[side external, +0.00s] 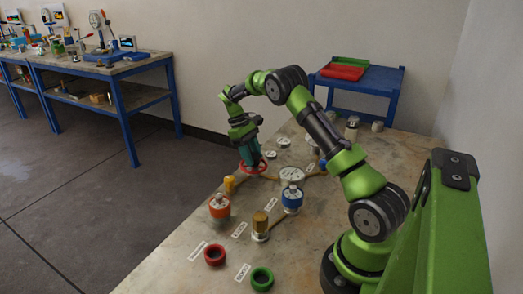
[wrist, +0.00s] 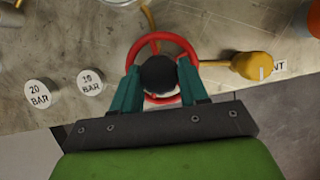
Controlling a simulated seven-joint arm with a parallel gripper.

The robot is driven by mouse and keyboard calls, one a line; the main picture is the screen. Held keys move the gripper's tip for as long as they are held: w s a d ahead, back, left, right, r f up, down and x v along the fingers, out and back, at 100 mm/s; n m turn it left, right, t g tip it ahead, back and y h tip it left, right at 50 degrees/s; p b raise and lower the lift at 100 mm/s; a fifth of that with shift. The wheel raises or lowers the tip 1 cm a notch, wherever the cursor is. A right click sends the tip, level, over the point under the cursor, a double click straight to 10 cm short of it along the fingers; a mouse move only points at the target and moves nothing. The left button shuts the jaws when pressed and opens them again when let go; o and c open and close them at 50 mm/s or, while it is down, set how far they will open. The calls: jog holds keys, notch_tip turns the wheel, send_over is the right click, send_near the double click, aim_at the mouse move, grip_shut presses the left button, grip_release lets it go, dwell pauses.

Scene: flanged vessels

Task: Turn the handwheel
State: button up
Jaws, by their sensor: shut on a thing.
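The red handwheel (side external: 262,171) sits near the far left edge of the workbench. In the wrist view its red ring (wrist: 158,36) shows around a dark round hub (wrist: 159,74). My gripper (side external: 250,162) points down at the wheel from above. In the wrist view the teal fingers of my gripper (wrist: 159,68) are one on each side of the dark hub, shut on the handwheel. The fingers and hub hide part of the ring, and the exact contact is hard to see.
A yellow knob (wrist: 255,66) stands close right of the wheel in the wrist view; "20 BAR" (wrist: 38,93) and "10 BAR" (wrist: 90,82) discs lie left. Red (side external: 219,206) and blue (side external: 292,199) vessels, a brass-topped fitting (side external: 260,226) and a gauge (side external: 291,175) crowd the bench (side external: 180,275).

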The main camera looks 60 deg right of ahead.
jog(key=m, duration=0.2)
jog(key=m+y, duration=0.1)
jog(key=m, duration=0.1)
jog(key=shift+d+r+m+t+y, duration=0.1)
jog(key=shift+d+m+t+y, duration=0.05)
jog(key=shift+m+t+y, duration=0.45)
jog(key=shift+m+y, duration=0.3)
jog(key=shift+m, duration=1)
jog(key=shift+s, duration=0.1)
jog(key=o, duration=1.1)
jog(key=shift+c, duration=0.2)
jog(key=shift+d, duration=0.1)
jog(key=v, duration=0.7)
jog(key=shift+r, duration=0.2)
